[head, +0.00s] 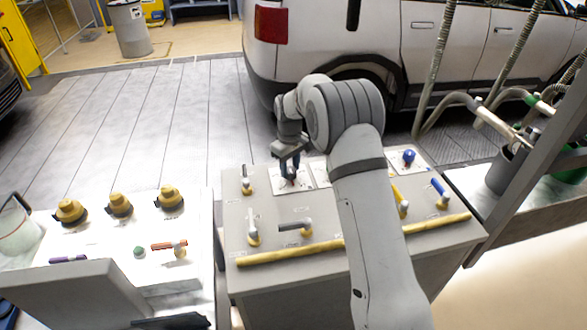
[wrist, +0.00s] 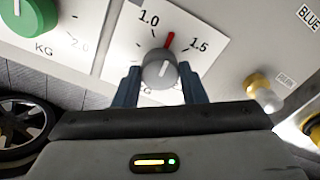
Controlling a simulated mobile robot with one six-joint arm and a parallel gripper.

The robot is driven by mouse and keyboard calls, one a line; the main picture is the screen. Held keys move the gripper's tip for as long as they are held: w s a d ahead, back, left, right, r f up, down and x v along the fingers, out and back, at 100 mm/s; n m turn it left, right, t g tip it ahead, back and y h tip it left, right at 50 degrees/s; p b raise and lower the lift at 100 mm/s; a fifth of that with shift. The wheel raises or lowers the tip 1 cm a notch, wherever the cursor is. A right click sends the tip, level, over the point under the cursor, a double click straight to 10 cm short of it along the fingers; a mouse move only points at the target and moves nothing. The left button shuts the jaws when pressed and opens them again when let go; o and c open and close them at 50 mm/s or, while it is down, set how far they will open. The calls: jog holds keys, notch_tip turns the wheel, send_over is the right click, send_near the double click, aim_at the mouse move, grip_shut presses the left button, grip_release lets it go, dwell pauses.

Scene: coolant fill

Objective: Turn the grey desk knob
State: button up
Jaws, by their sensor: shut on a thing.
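The grey desk knob (wrist: 158,75) sits on a white dial card (wrist: 125,50) marked 1.0 and 1.5. Its red pointer points up, between those two marks. My gripper (wrist: 160,80) has one blue-grey finger on each side of the knob and is shut on it. In the head view my gripper (head: 290,168) is down at the far edge of the grey desk (head: 300,268), over a white card. The knob is hidden there by the fingers.
A green knob (wrist: 30,20) on another dial card is at the upper left of the wrist view. Lever handles (head: 295,227), a blue knob (head: 408,156) and a yellow rail (head: 290,253) are on the desk. A white car (head: 420,35) stands behind.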

aim_at(290, 169)
jog(key=m, duration=0.1)
jog(key=m+b, duration=0.1)
jog(key=m, duration=0.2)
jog(key=shift+w+r+m+b, duration=0.2)
jog(key=shift+w+m+b, duration=0.05)
jog(key=shift+m+b, duration=0.1)
jog(key=m+b, duration=0.1)
jog(key=m, duration=0.3)
jog(key=shift+r, duration=0.1)
dwell(0.3)
jog(key=o, duration=1)
jog(key=shift+f, duration=0.2)
jog(key=shift+s, duration=0.1)
notch_tip(290, 169, up, 8)
jog(key=shift+f+b, duration=0.1)
jog(key=shift+b, duration=0.4)
